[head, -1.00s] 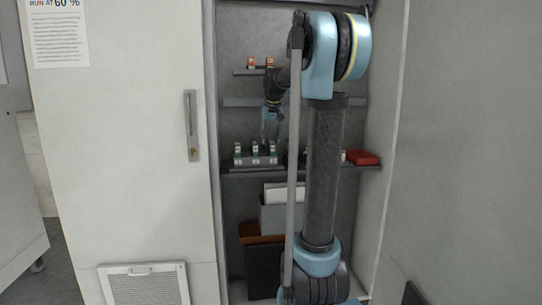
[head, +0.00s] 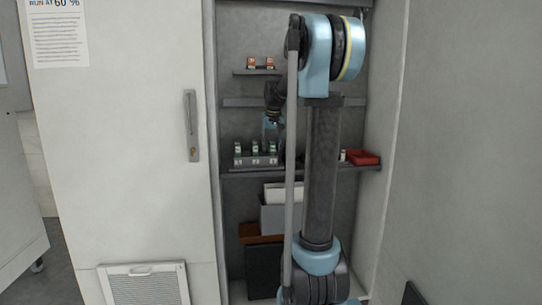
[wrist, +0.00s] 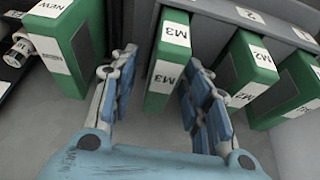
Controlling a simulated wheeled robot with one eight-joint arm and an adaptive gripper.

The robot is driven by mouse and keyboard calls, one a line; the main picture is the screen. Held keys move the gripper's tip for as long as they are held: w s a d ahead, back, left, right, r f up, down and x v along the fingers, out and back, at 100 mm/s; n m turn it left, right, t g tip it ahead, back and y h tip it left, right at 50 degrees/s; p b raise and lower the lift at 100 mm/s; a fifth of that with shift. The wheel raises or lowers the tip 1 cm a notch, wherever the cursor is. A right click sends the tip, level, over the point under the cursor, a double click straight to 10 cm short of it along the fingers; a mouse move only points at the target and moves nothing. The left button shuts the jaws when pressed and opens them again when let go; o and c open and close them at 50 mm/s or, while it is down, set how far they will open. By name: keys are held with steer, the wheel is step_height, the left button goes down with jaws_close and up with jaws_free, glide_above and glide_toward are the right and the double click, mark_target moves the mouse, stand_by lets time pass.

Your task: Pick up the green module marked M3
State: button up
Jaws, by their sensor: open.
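The green module marked M3 (wrist: 166,62) stands in the middle of the wrist view, with white M3 labels on its top and front. My gripper (wrist: 162,72) is open, with one finger on each side of this module. Gaps show between the fingers and the module. In the head view my gripper (head: 270,130) is just above the rightmost visible module (head: 272,147) in the grey rack (head: 255,162). My arm hides the shelf further right.
The green module marked M2 (wrist: 246,66) and another green module (wrist: 298,88) stand to the right in the wrist view. A green module marked NEW (wrist: 66,38) stands to the left. A red tray (head: 363,158) is on the same shelf. Cabinet walls flank the arm.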

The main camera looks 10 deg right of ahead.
steer(key=shift+f, duration=0.1)
stand_by(0.3)
jaws_close()
